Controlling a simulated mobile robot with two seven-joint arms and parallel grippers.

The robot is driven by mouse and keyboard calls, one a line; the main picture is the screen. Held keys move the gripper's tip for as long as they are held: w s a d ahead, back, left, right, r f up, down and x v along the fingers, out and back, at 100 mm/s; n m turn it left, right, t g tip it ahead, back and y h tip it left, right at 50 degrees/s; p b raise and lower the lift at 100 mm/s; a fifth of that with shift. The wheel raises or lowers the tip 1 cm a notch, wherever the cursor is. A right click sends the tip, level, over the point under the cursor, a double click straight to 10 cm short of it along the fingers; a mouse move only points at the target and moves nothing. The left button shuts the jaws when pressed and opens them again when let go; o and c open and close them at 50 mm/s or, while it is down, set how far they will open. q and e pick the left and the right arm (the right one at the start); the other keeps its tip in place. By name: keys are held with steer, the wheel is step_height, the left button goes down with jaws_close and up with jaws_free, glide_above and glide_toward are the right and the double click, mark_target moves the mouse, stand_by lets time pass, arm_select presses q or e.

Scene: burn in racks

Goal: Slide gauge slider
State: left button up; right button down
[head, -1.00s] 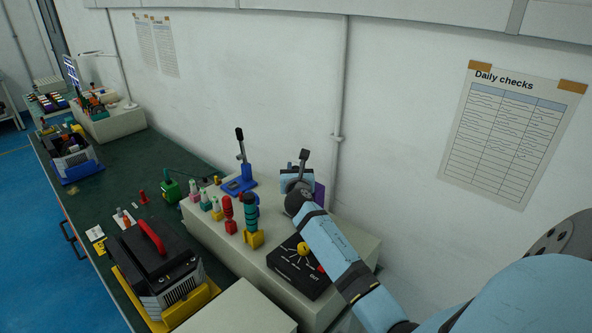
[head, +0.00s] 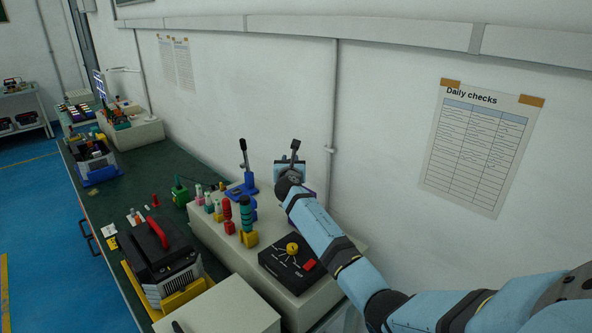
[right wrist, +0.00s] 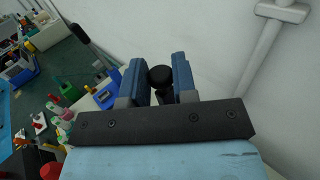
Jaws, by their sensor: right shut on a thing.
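My right gripper (head: 289,168) is at the back of the pale bench block, close to the wall. In the right wrist view its two blue fingers (right wrist: 160,84) are on either side of a black round knob (right wrist: 160,75), shut on it. What the knob is fixed to is hidden by the gripper, so I cannot tell for sure that it is the gauge slider. A purple piece (head: 312,196) shows partly behind my right forearm. My left gripper is not in view.
The pale block (head: 215,237) also carries a blue-based lever (head: 244,172), red and green-yellow handles, and a black panel with a yellow knob (head: 292,248). A black case with a red handle (head: 157,232) stands left. The wall is close behind.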

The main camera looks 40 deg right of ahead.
steer(key=c, duration=0.9)
jaws_free()
steer(key=shift+c, duration=0.2)
steer(key=shift+s, duration=0.1)
steer(key=b+v, duration=0.1)
steer(key=v, duration=1.2)
steer(key=shift+s+a, duration=0.2)
steer(key=shift+a, duration=0.05)
